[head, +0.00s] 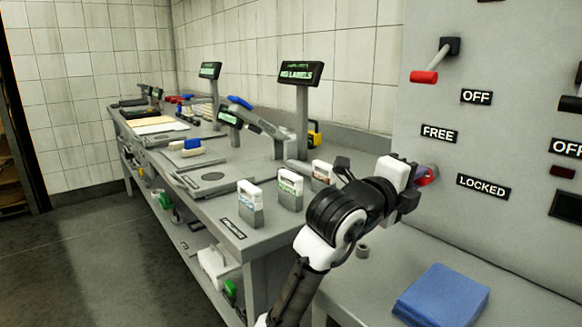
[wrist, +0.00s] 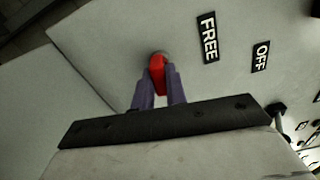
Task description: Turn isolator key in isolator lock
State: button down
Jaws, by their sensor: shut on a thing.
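The isolator key (wrist: 157,72) is red and sits at the isolator lock (wrist: 160,54) on the grey panel. My gripper (wrist: 157,88) is shut on the key, with one finger on each side of its head. In the head view the red key (head: 426,176) shows just past my gripper (head: 418,178), at the panel face between the FREE (head: 440,134) and LOCKED (head: 483,187) labels. The fingers and wrist hide most of the lock, so how far the key is turned is hard to tell.
A lever with a red handle (head: 424,77) is above the lock, beside an OFF label (head: 477,97). A blue folded cloth (head: 442,295) lies on the surface below. A long bench (head: 262,172) with label displays, scanners and several small dispensers stands to the left of my arm.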

jog(key=c, duration=1.3)
grip_release()
jog(key=shift+c, duration=0.2)
jog(key=b+v, duration=0.1)
jog(key=v, duration=1.2)
jog(key=shift+s+a, duration=0.25)
jog(key=shift+a, duration=0.05)
